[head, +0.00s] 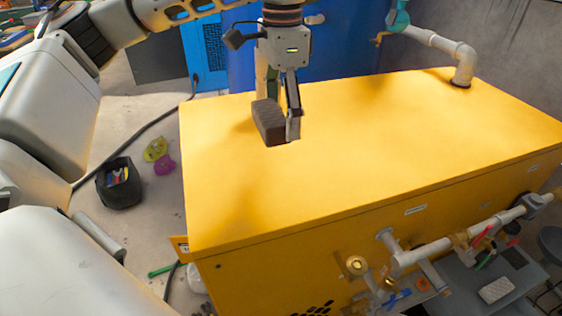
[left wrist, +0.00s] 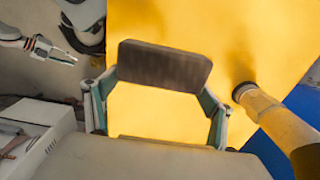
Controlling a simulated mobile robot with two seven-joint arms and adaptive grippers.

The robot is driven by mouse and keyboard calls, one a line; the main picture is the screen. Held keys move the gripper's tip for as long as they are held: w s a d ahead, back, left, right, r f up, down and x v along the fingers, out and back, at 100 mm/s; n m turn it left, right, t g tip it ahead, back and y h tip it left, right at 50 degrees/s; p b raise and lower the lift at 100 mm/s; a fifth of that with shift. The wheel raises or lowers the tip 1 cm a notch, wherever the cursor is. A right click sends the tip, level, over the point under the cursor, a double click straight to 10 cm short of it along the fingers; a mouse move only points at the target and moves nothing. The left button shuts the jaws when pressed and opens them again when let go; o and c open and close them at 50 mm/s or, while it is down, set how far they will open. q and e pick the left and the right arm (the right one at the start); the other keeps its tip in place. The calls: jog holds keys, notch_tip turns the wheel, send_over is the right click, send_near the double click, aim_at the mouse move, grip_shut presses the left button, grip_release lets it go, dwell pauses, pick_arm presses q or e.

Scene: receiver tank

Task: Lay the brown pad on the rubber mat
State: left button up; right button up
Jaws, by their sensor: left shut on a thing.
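My left gripper (head: 281,116) hangs over the yellow tank top and is shut on the brown pad (head: 268,122). The pad is a small, dark, rounded block. In the left wrist view the pad (left wrist: 165,66) spans between the two fingers, with yellow surface behind it. I cannot tell the exact height of the pad above the top. I cannot make out a rubber mat for certain in either view. My right gripper (left wrist: 60,54) shows small at the upper left of the left wrist view, empty, its fingers seemingly apart.
The yellow tank top (head: 350,165) is broad and bare. A grey pipe (head: 463,68) rises at its far right corner. Pipes and valves (head: 440,252) run along its front. A black bin (head: 119,185) and yellow and purple cloths (head: 160,158) lie on the floor at left.

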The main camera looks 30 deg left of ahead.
aim_at(282, 175)
pick_arm(q)
notch_tip(282, 175, down, 13)
jog(key=shift+f, duration=0.1)
dwell(0.5)
jog(key=shift+f, duration=0.1)
jog(key=o, duration=1.2)
jog(key=shift+c, duration=0.2)
